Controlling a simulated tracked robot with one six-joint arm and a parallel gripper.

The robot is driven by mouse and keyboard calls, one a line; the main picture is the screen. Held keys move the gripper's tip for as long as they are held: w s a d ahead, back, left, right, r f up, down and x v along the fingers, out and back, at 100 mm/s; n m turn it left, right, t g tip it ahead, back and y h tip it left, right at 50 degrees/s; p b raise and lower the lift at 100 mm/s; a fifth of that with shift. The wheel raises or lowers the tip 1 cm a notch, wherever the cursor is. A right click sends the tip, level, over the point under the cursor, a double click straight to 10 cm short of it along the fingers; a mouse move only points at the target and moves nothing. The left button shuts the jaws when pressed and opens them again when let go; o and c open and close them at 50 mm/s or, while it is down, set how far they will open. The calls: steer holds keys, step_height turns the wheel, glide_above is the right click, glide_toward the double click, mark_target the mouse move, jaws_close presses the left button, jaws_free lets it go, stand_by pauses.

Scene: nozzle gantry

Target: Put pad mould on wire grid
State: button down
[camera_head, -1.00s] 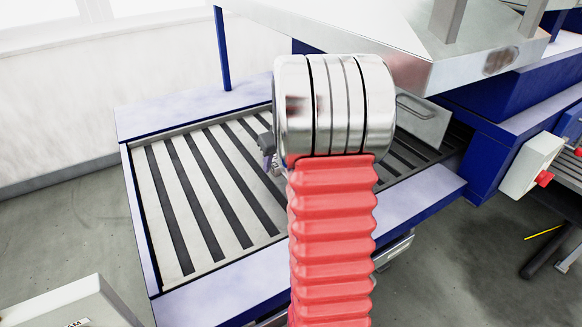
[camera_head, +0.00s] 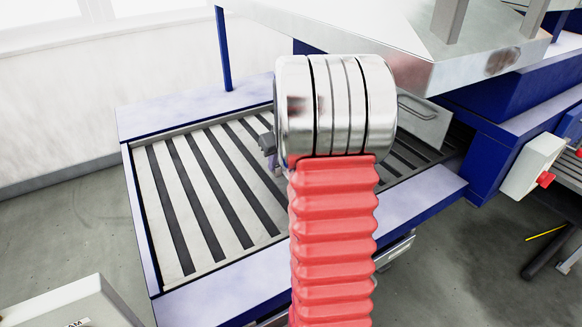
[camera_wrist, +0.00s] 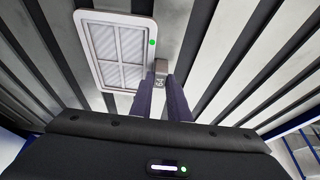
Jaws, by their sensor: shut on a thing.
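My gripper (camera_wrist: 162,82) is shut on a small grey metal block, which appears to be the tab of the pad mould. The mould (camera_wrist: 105,48) looks like a pale, round-cornered frame with mesh panels and a green dot at one corner, left of my fingers in the wrist view. In the head view only the grey block and a bit of finger show, left of my wrist; the framed panel is hidden behind my arm. Below is a bed of light slats with dark gaps (camera_head: 200,190), perhaps the wire grid. I cannot tell whether the mould touches it.
A blue and pale border (camera_head: 225,300) surrounds the bed. A large metal hood (camera_head: 400,45) overhangs at the upper right. A metal plate with a handle (camera_head: 425,122) stands at the bed's right. The left of the bed is clear.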

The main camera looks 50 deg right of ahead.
steer(key=shift+r, duration=0.1)
step_height(320, 180, up, 18)
stand_by(0.6)
stand_by(0.5)
steer(key=w+a+f, duration=0.2)
steer(key=w+a, duration=0.2)
steer(key=a, duration=0.8)
steer(key=w+a+f, duration=0.3)
steer(key=w+a, duration=0.2)
steer(key=a, duration=0.8)
steer(key=w+a+f, duration=0.2)
steer(key=w+a, duration=0.3)
steer(key=a, duration=0.8)
steer(key=shift+f, duration=0.3)
steer(key=shift+d, duration=0.1)
